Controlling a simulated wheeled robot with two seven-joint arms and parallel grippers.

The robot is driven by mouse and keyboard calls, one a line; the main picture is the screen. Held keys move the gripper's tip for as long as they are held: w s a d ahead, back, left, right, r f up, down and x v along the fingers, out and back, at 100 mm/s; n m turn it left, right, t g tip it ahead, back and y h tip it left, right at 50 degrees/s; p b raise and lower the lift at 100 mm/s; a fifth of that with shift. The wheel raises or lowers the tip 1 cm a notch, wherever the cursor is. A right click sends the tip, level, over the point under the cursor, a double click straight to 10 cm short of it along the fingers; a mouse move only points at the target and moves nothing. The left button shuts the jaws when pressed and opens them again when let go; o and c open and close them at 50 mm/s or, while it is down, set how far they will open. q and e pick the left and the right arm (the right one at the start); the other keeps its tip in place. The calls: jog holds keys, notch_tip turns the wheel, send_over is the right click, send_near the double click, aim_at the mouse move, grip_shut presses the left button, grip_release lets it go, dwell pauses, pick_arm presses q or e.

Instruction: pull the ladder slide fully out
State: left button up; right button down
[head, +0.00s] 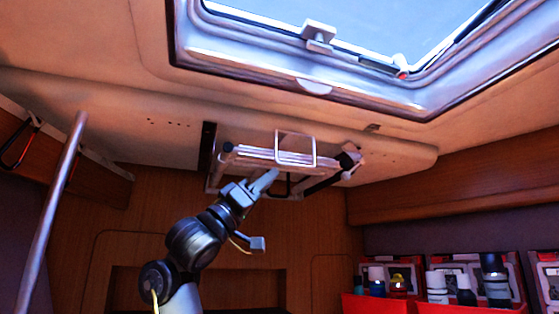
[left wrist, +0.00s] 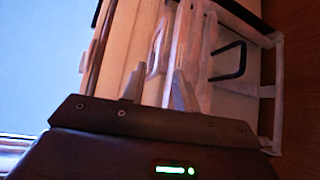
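The ladder slide (head: 268,154) is a pale, folded frame of rails mounted under the ceiling panel below the hatch. A white rectangular loop (head: 296,134) stands out from it. My left gripper (head: 270,176) is raised just below the rails, near the lower left of the loop. In the left wrist view, its two fingers (left wrist: 157,80) are apart with nothing clearly held between them. The pale ladder rails (left wrist: 196,60) pass close beside the right finger there; I cannot tell whether they touch. My right gripper is in neither view.
An open hatch frame (head: 330,85) with a latch is above. A metal pole (head: 50,210) stands at the left. Red bins (head: 375,303) with several bottles are at the lower right. A dark bracket (head: 207,147) is left of the ladder. The space below the ladder's right side is clear.

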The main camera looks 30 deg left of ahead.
aim_at(287, 164)
pick_arm(q)
jog(key=p+x, duration=0.4)
jog(key=x, duration=0.3)
jog(key=shift+s+d+r, duration=0.1)
jog(key=shift+d+r, duration=0.05)
jog(key=shift+w+r+p, duration=0.1)
jog(key=shift+w+p, duration=0.15)
jog(key=shift+p, duration=0.2)
jog(key=shift+w, duration=0.1)
grip_shut()
